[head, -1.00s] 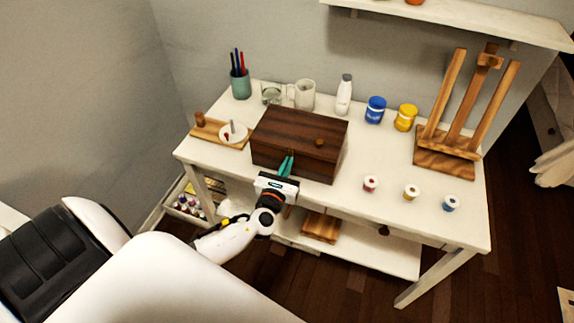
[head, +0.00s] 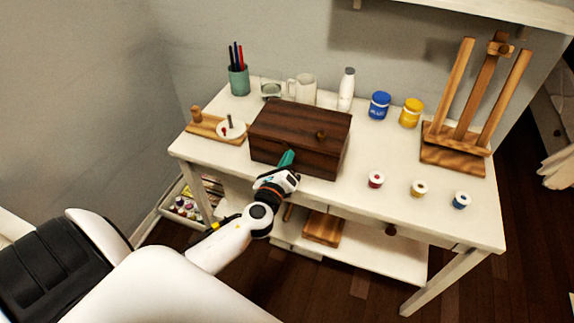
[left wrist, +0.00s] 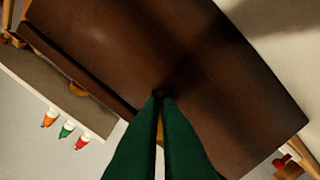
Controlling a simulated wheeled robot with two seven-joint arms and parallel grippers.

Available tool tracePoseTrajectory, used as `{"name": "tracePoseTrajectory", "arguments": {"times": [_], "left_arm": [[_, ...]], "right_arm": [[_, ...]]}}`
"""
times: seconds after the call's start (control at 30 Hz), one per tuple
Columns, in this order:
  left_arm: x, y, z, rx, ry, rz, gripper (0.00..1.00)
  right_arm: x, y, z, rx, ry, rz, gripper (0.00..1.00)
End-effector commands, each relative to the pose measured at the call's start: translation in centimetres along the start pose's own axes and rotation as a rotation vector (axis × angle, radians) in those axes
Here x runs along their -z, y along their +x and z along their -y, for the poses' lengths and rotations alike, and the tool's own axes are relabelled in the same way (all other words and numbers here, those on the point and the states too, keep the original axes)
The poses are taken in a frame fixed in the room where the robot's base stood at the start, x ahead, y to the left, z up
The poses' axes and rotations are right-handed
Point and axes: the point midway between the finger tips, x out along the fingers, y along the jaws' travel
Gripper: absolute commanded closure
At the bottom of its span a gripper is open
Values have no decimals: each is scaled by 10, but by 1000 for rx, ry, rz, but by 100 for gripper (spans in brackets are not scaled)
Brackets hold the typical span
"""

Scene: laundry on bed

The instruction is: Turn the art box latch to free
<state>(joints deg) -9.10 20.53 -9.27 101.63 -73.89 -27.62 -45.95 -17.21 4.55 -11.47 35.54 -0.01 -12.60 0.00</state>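The art box (head: 297,130) is a dark brown wooden box on the white table, with its lid down. My left gripper (head: 287,157) has green fingers and is at the box's front face, rolled to a slant. In the left wrist view the box (left wrist: 215,85) fills most of the picture and appears tilted. There my left gripper (left wrist: 162,96) has its fingers nearly together around a small dark piece, the latch (left wrist: 162,92), mostly hidden between the tips. My right gripper is not in view.
A palette board (head: 205,127) stands left of the box. A mug (head: 303,90), bottle (head: 346,90), paint jars (head: 380,105) and an easel (head: 470,110) stand behind and right. Small pots (head: 376,180) line the front right.

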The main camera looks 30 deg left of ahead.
Motion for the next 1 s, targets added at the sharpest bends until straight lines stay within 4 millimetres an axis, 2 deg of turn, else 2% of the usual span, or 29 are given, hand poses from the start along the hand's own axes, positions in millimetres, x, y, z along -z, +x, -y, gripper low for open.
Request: {"name": "tracePoseTrajectory", "arguments": {"times": [0.03, 0.4, 0.7, 1.0], "left_arm": [[-2, 0, 2, 0, -45, -3, 100], [-1, 0, 2, 0, -396, -3, 100], [-1, 0, 2, 0, -648, -2, 100], [-1, 0, 2, 1, -805, -2, 100]], "right_arm": [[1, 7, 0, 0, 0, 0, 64], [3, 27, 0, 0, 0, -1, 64], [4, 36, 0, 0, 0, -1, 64], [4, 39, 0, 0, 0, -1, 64]]}}
